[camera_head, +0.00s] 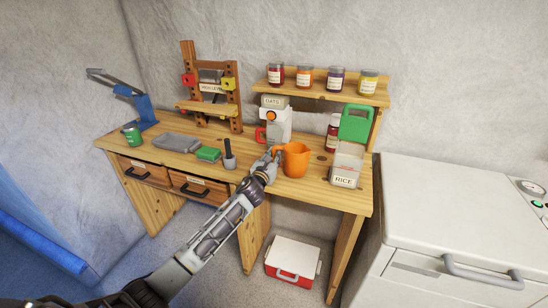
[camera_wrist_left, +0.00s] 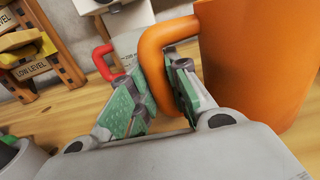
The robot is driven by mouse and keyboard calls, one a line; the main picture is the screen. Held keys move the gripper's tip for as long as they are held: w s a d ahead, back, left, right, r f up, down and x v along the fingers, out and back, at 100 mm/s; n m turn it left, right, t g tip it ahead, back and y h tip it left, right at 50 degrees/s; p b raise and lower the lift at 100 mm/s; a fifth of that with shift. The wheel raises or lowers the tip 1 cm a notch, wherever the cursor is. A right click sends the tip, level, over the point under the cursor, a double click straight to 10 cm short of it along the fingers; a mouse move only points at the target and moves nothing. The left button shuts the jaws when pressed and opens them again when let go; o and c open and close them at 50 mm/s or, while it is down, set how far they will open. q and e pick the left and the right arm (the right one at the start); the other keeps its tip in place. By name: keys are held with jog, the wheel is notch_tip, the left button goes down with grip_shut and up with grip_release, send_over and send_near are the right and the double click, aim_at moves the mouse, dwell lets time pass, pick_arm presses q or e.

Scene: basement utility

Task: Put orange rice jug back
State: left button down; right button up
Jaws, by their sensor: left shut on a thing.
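The orange jug (camera_head: 296,160) is upright at the front middle of the wooden workbench, its handle on the left side. My left gripper (camera_head: 270,160) is shut on that handle. In the left wrist view the handle (camera_wrist_left: 150,62) passes between the two green-padded fingers (camera_wrist_left: 160,95), and the jug body (camera_wrist_left: 258,60) fills the upper right. I cannot tell whether the jug's base touches the bench top. The clear container labelled RICE (camera_head: 345,165) stands to the right of the jug. My right gripper does not show.
An oats container (camera_head: 276,120) with a red-handled item (camera_wrist_left: 104,62) stands behind the jug. Jars (camera_head: 335,81) line the shelf. A white machine (camera_head: 460,215) stands right.

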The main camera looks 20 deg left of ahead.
pick_arm(q)
jog(key=c, duration=1.4)
grip_release()
jog(key=shift+o, duration=0.3)
jog(key=shift+r, duration=0.1)
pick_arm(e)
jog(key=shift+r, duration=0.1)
pick_arm(q)
jog(key=shift+s+a, duration=0.1)
jog(key=shift+s, duration=2.6)
jog(key=s, duration=0.6)
jog(key=shift+s+p, duration=0.35)
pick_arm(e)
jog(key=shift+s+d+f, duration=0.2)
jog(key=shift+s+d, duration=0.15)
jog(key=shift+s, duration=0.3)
